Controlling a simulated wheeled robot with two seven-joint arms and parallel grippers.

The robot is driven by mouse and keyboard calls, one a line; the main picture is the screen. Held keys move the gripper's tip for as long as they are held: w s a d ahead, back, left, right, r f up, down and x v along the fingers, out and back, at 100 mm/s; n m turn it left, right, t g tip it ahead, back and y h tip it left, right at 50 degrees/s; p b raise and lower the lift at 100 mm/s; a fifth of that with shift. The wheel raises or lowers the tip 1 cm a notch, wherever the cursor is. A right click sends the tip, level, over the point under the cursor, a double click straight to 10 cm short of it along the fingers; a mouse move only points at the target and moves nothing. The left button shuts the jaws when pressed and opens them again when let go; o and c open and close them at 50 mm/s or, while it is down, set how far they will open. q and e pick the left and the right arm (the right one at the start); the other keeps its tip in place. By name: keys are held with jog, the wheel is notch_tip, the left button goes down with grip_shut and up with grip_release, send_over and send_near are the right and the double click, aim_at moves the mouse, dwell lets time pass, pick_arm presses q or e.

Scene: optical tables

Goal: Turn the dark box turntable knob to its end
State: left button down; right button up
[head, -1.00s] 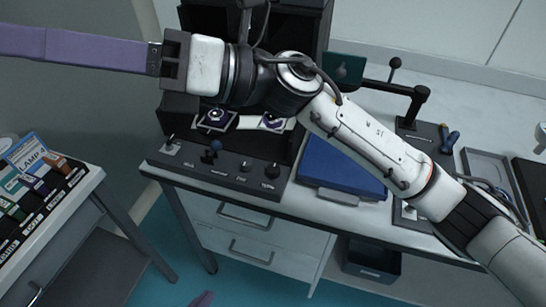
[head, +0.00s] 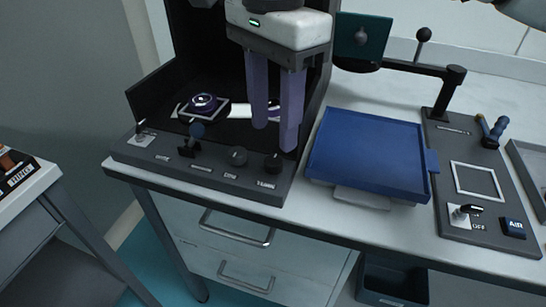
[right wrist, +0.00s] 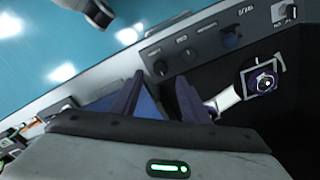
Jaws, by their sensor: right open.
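The dark box (head: 183,60) stands at the back left of the table, with a grey control panel (head: 215,179) along its front. Two dark round knobs sit on the panel's right part: a right-end knob (head: 273,163) and one left of it (head: 238,156). Their labels are too small to read surely. My right gripper (head: 274,137) is open and empty, its purple fingers pointing down just above and behind the right-end knob. In the right wrist view this knob (right wrist: 160,68) shows between the fingertips (right wrist: 160,76); contact cannot be told. My left gripper is out of view.
A blue-topped lever (head: 196,131) and a small switch (head: 142,136) stand on the panel's left. A round purple-ringed part (head: 203,102) lies inside the box. A blue tray (head: 368,152) is close on the right. A dark stand arm (head: 420,72) rises behind it.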

aim_at(273, 160)
notch_tip(273, 160, down, 6)
jog(key=shift+f+b, duration=0.25)
jog(key=shift+b, duration=0.3)
jog(key=shift+c, duration=0.3)
jog(key=c, duration=1)
